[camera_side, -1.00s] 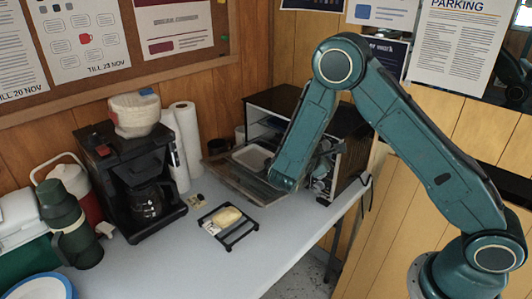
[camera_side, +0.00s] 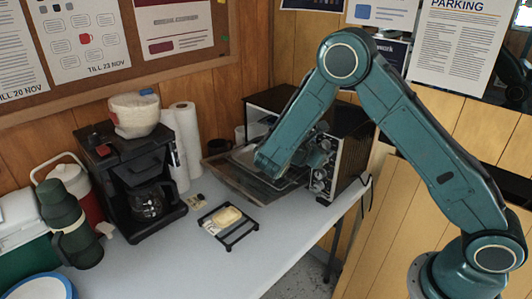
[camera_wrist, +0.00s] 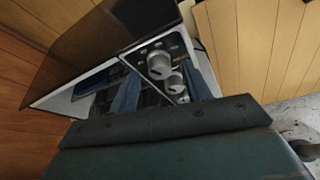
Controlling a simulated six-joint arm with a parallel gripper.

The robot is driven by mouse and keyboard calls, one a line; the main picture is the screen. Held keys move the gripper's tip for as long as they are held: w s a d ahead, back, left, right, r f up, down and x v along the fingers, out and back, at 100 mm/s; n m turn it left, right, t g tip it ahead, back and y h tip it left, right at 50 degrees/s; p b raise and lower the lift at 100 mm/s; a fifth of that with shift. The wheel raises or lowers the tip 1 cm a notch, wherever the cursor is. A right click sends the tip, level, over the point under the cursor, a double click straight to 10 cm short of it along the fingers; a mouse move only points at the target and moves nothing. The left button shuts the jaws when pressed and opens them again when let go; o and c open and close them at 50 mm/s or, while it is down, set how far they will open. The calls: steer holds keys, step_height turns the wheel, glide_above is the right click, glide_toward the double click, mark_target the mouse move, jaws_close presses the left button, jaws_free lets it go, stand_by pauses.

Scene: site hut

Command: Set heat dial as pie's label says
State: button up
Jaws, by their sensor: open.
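The oven (camera_side: 345,148) stands at the back right with its door (camera_side: 232,178) folded down. Its control panel (camera_side: 322,170) carries round grey dials, one above another; the wrist view shows the upper dial (camera_wrist: 160,65) and another dial (camera_wrist: 175,83) below it. My gripper (camera_wrist: 162,92) is open and empty, with its blue fingers apart below the upper dial in that view; I cannot tell if they touch anything. In the side view my wrist hides most of the fingers.
A coffee maker (camera_side: 130,170), paper rolls (camera_side: 185,140) and a green flask (camera_side: 70,225) stand to the left on the table (camera_side: 180,265). A tray lies by the open oven door, partly behind my arm.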

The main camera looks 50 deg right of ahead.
steer(key=v, duration=1.3)
steer(key=shift+s+d+r+m+y, duration=1.75)
steer(key=shift+s+r+m+y, duration=1.2)
steer(key=shift+m, duration=0.65)
steer(key=s+a+r+m+t+y, duration=0.2)
steer(key=s+m+y, duration=0.1)
steer(key=s, duration=0.4)
steer(key=s+a+r+m+t+y, duration=0.1)
steer(key=s+a+r+m+y, duration=0.1)
steer(key=s, duration=0.6)
steer(key=shift+s+a+r+m+t+y, duration=0.3)
steer(key=shift+r+m+y, duration=0.4)
steer(key=shift+m+y, duration=0.6)
steer(key=shift+d+h, duration=0.1)
steer(key=shift+h, duration=0.15)
steer(key=shift+w+m, duration=0.1)
steer(key=shift+m, duration=0.2)
